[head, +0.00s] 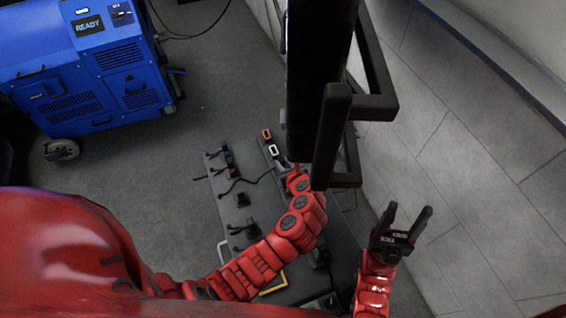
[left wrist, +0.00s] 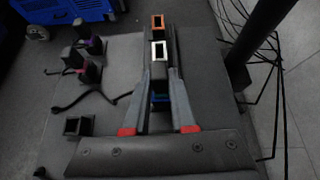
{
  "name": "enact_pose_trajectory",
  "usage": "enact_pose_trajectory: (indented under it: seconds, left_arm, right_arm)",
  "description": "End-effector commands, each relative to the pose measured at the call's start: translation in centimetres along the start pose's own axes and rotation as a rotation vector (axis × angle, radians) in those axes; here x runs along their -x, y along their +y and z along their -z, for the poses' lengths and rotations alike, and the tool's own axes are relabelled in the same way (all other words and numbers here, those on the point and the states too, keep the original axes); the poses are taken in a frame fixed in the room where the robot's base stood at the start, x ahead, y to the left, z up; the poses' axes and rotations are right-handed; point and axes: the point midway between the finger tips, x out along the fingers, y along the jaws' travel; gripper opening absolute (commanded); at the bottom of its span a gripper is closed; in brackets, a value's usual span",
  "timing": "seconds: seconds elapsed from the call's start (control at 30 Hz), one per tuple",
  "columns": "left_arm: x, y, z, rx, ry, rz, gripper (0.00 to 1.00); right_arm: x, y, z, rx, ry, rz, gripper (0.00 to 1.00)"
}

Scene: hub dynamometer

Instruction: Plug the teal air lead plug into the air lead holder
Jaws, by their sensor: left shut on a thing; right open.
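My left gripper (head: 298,172) is low over the dark rail of holders, and it also shows in the left wrist view (left wrist: 163,72). It is shut on a dark plug with a blue-teal part (left wrist: 158,98) between its fingers; a black cable (left wrist: 122,98) runs in from the left. The white-rimmed holder (left wrist: 158,50) is just beyond the fingertips, and the orange-rimmed holder (left wrist: 157,22) is further along the rail. The fingers hide much of the plug and what is under it, so I cannot tell whether it is seated. My right gripper (head: 408,212) is open and empty, to the right.
Dark plugs with cables (left wrist: 92,46) stand left of the rail, with an empty black block (left wrist: 78,126) nearer me. A tall black post with a bracket (head: 322,80) stands close beside my left gripper. A blue cabinet (head: 85,65) is back left. Grey floor is free between.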

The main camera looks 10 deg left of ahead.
Motion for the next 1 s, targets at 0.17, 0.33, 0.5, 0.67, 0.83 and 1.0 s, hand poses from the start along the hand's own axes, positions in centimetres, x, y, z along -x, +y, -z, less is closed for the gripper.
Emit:
enact_pose_trajectory:
  seconds: [0.17,0.33,0.5,0.67,0.83,1.0]
  left_arm:
    - [0.5,0.0,-0.8,0.001,-0.001,0.001,0.00]
    - [0.8,0.0,-1.2,0.001,-0.001,0.001,0.00]
    - [1.1,0.0,-1.7,0.000,-0.001,0.000,0.00]
    - [1.4,0.0,-2.2,0.000,-0.002,0.001,0.00]
    - [1.7,0.0,-2.7,0.001,-0.002,0.001,0.00]
    - [2.0,0.0,-3.1,0.000,-0.001,0.001,0.00]
  right_arm:
    - [-1.0,0.1,0.2,0.000,0.000,0.000,0.59]
    - [-1.7,0.1,0.3,0.000,0.000,0.000,0.59]
    - [-2.5,0.1,0.4,0.000,0.000,0.000,0.59]
    - [-3.2,0.2,0.5,0.000,0.000,0.000,0.59]
    - [-3.9,0.2,0.7,0.000,0.000,0.000,0.59]
    - [-4.7,0.2,0.8,0.000,0.000,0.000,0.59]
